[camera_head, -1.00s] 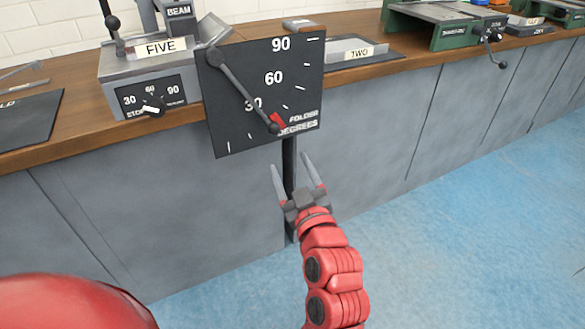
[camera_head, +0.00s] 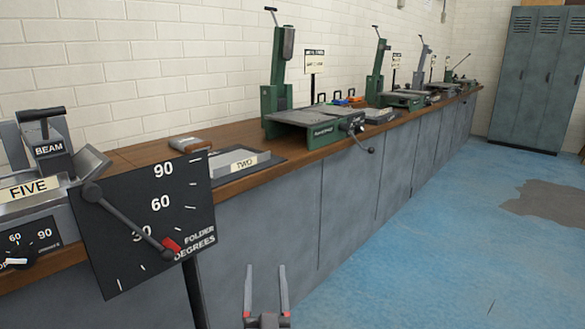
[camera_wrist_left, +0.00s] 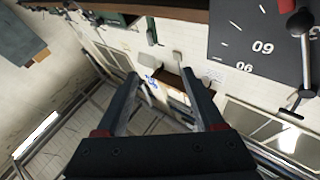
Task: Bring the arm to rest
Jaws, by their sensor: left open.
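My left gripper (camera_head: 266,295) shows at the bottom middle of the head view, its two fingers pointing up, apart and empty. It hangs in front of the grey cabinets, to the right of the folder's dial stand and touching nothing that I can see. In the left wrist view the same gripper (camera_wrist_left: 168,92) is open with nothing between its fingers. The dial (camera_wrist_left: 262,45) also shows at the upper right of the wrist view. My right gripper is not in view.
The wooden workbench (camera_head: 228,188) runs from the left to the far right. On it are the machine marked FIVE (camera_head: 28,188), the tray marked TWO (camera_head: 240,164) and green machines (camera_head: 318,122). Grey lockers (camera_head: 537,80) stand at the back right. The blue floor (camera_head: 440,250) is clear.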

